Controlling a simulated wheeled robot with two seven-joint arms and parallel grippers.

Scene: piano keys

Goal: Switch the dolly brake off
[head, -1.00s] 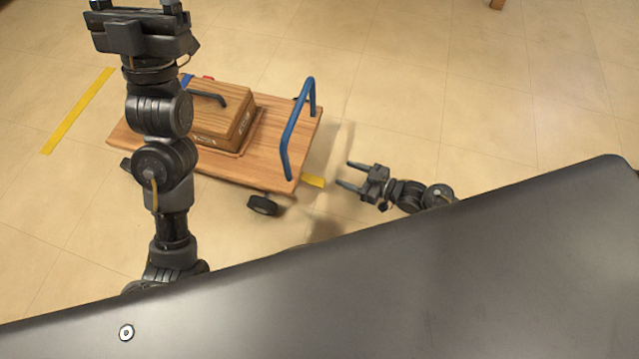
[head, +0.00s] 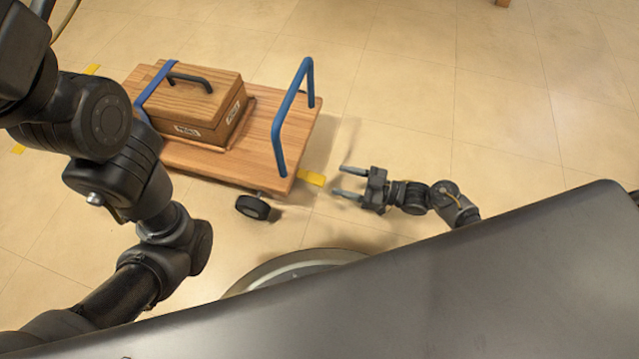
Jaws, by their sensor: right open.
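The wooden dolly (head: 262,160) stands at upper centre in the head view, with a blue push handle (head: 279,128) at its right end. A black wheel (head: 253,207) shows below its near edge. I cannot make out the brake. My right gripper (head: 342,181) is open and empty. It is right of the dolly's near right corner, apart from it, with its fingers pointing left. My left arm rises along the left side; its fingertips are not in view.
A wooden box (head: 213,107) with a dark handle (head: 190,79) and a blue strap (head: 152,87) sits on the dolly. A yellow patch (head: 312,178) lies between the dolly corner and right gripper. Tiled floor is clear to the right.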

